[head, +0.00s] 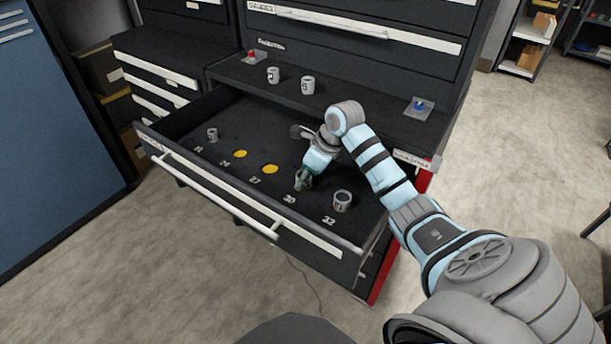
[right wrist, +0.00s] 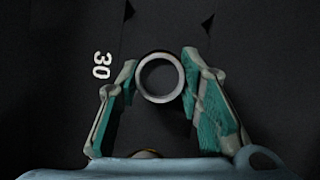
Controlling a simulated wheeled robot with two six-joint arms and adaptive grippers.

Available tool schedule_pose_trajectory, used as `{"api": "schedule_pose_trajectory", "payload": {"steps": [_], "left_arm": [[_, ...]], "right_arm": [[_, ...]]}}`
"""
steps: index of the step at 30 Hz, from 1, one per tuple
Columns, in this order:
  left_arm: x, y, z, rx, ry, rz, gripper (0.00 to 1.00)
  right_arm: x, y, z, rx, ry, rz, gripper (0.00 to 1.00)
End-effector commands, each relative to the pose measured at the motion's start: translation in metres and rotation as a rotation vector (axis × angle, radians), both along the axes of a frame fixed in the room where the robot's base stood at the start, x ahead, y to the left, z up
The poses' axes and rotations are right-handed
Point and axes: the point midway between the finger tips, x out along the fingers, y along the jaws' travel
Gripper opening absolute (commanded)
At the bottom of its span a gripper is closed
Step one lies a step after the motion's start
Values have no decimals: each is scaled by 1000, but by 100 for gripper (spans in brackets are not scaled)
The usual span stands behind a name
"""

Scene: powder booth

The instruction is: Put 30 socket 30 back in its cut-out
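Socket 30 (right wrist: 160,56) is a grey metal ring seen from above in the right wrist view, beside the white "30" label (right wrist: 102,65). My right gripper (right wrist: 160,75) has a finger against each side of it and looks shut on it. In the head view the right gripper (head: 303,183) is low in the open drawer, just behind the "30" label (head: 289,199). The cut-out under the socket is hidden, and I cannot tell whether the socket is seated or just above it. My left gripper is not in view.
In the drawer (head: 225,197), one socket (head: 212,135) stands at the left and another (head: 342,201) right of my gripper. Two empty yellow cut-outs (head: 240,154) (head: 270,169) lie between. Two sockets (head: 273,75) (head: 308,85) stand on the ledge behind, between red (head: 252,55) and blue (head: 420,105) pieces.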

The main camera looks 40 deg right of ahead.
Motion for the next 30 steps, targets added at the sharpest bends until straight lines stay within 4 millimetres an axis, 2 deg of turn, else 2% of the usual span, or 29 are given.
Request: {"api": "schedule_pose_trajectory", "payload": {"steps": [1,4,23,26,30], "left_arm": [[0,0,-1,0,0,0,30],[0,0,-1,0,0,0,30],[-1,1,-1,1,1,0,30],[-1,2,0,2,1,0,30],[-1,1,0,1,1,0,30]], "right_arm": [[-6,0,-10,5,29,-4,41],[-6,0,-10,5,29,-4,56],[-5,0,-8,1,25,-2,56],[-6,-1,-2,1,21,-3,56],[-15,-7,25,-4,16,-1,56]]}}
